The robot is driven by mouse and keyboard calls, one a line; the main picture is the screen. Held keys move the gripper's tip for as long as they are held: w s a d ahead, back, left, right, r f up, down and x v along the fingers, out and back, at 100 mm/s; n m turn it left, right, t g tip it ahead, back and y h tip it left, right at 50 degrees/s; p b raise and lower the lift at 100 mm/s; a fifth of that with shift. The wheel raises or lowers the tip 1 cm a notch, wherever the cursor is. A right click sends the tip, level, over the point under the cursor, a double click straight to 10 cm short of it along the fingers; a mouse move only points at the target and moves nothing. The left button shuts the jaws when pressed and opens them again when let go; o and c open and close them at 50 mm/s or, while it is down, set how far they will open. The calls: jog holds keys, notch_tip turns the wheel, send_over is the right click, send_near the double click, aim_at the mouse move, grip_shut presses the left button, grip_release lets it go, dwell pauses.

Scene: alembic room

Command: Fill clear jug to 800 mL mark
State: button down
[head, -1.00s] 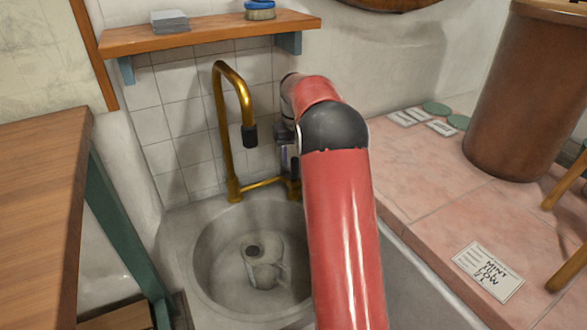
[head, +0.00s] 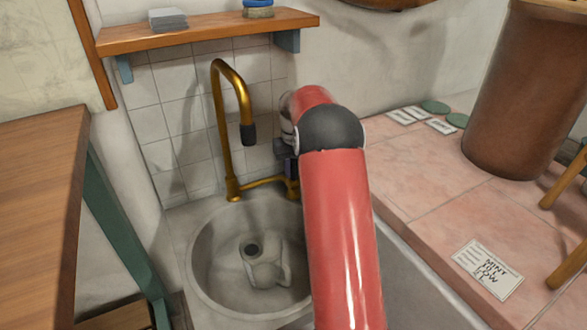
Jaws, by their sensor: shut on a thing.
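The clear jug (head: 268,265) stands in the round sink basin (head: 205,262), a little right of and below the spout. It looks pale grey, with a dark round spot at its upper left. Its mark and any water level are too small to read. The brass tap (head: 224,130) arches over the basin, its dark nozzle pointing down; no stream shows. My gripper (head: 288,166) is at the right end of the tap's base, mostly hidden behind my red arm. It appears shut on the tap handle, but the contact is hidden.
A wooden shelf (head: 205,36) hangs above the tap. A wooden table (head: 40,190) stands at the left. On the pink counter (head: 425,185) at the right are a large brown vessel (head: 510,95) and a written card (head: 488,269). My arm crosses the basin's right side.

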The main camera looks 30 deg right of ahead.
jog(key=t+b, duration=0.1)
jog(key=b, duration=0.3)
jog(key=shift+s+f+t+b, duration=0.35)
jog(key=shift+s+f+t, duration=0.05)
jog(key=shift+s+t+b, duration=0.25)
jog(key=shift+t+b, duration=0.25)
jog(key=shift+b, duration=0.6)
jog(key=shift+s+r+t+b, duration=0.1)
jog(key=shift+r+t+b, duration=0.2)
jog(key=shift+t+b, duration=0.1)
jog(key=c, duration=1.2)
grip_release()
jog(key=shift+c, duration=0.2)
jog(key=p+v, duration=0.1)
jog(key=v, duration=0.7)
